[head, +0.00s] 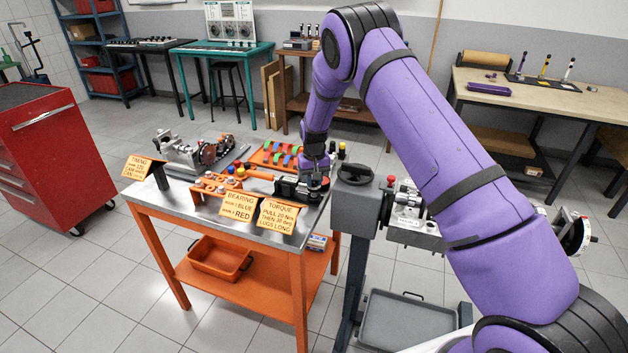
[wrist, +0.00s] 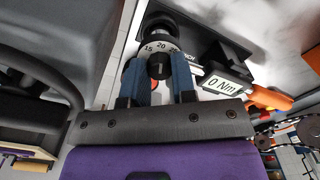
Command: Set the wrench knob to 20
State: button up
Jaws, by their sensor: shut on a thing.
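The wrench knob (wrist: 160,66) is a black knob in front of a white dial (wrist: 161,47). The dial shows 15, 20 and 25, with 20 above the knob's middle. No pointer mark can be made out. My gripper (wrist: 160,76) has its two blue fingers on either side of the knob and is shut on it. A display (wrist: 227,84) beside it reads 0 Nm. In the head view my gripper (head: 315,178) is low over the right end of the steel-topped bench (head: 190,203), at the black wrench fixture (head: 289,188). The knob is hidden there.
Orange instruction cards (head: 277,216) stand along the bench's front edge. A tray of coloured parts (head: 281,155) lies behind. A grey stand (head: 358,205) with a red button is close on the right. A red tool cabinet (head: 38,150) stands at the left.

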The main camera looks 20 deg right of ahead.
aim_at(314, 182)
dwell(0.3)
jog(key=o, duration=0.9)
jog(key=shift+o, duration=0.2)
notch_tip(314, 182, up, 11)
jog(key=shift+f, duration=0.1)
